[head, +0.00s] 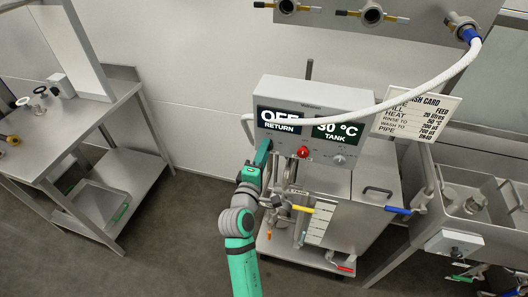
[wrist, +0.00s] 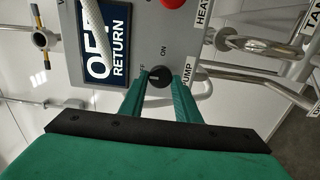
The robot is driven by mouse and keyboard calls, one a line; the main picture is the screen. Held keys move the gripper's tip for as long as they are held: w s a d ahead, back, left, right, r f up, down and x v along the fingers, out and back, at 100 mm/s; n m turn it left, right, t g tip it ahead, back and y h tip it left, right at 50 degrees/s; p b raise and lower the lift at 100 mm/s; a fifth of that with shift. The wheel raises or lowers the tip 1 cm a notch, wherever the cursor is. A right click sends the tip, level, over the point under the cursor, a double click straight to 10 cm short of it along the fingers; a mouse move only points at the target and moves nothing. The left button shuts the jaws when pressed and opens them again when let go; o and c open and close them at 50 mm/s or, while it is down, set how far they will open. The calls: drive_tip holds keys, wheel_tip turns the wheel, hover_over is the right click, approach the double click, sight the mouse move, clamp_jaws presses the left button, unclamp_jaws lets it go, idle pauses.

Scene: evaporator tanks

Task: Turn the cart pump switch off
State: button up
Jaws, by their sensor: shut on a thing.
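The cart pump switch (wrist: 158,77) is a small black rotary knob on the grey control panel (wrist: 185,45). The wrist view shows "ON" and a partly covered "OFF" printed by it, with a "PUMP" label beside it. My gripper (wrist: 157,82) has its green fingers on both sides of the knob and is shut on it. The knob's exact pointing direction is hard to tell. In the head view my gripper (head: 264,150) is at the panel's lower left and hides the switch. The panel's left display (head: 278,118) reads "OFF RETURN".
A red button (head: 303,151) and another knob (head: 338,159) sit right of my gripper. A white hose (head: 400,95) arcs across the panel front. The cart's yellow-handled valve (head: 302,208) is below. A steel bench (head: 85,125) stands left, with open floor between.

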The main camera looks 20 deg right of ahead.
drive_tip(key=shift+f, duration=0.1)
idle(0.4)
drive_tip(key=o, duration=1)
drive_tip(key=v, duration=1)
drive_tip(key=shift+s+a, duration=0.3)
drive_tip(key=s+a+f+m+y, duration=0.1)
drive_tip(key=s+a+f+y, duration=0.35)
drive_tip(key=s+f, duration=0.3)
drive_tip(key=s+a+f+m+y, duration=0.1)
drive_tip(key=s+a+f+y, duration=0.2)
drive_tip(key=s+a+f, duration=0.35)
drive_tip(key=s+m, duration=0.3)
drive_tip(key=s, duration=0.4)
drive_tip(key=s+a+r+m+y, duration=0.1)
drive_tip(key=s+m, duration=0.2)
drive_tip(key=s, duration=0.4)
drive_tip(key=s+m+y, duration=0.1)
drive_tip(key=s+m, duration=0.2)
drive_tip(key=s, duration=0.4)
drive_tip(key=shift+s+a+r+y, duration=0.25)
drive_tip(key=shift+s+a+r, duration=0.05)
drive_tip(key=shift+a, duration=0.1)
